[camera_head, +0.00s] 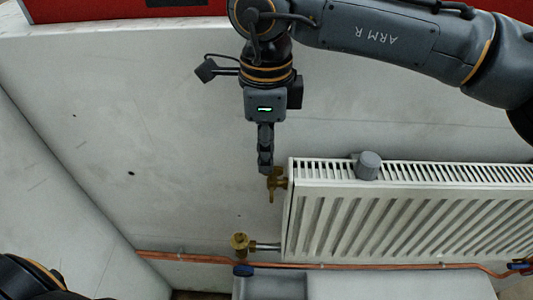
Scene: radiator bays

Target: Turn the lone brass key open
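A brass key (277,184) sticks out from the upper left end of a white ribbed radiator (400,215). My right gripper (265,166) hangs down just left of and above the key, its fingers seen edge-on as one narrow strip. The fingertips overlap or nearly touch the key's left side in the picture. I cannot tell whether they are around it or only beside it. Only a dark part of my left arm shows at the lower left corner; its gripper is out of view.
A brass valve (240,243) sits at the radiator's lower left. A grey knob (368,165) is on the radiator's top edge. A copper pipe (190,257) runs below, with a blue handle (243,270) near it. The wall left of the key is clear.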

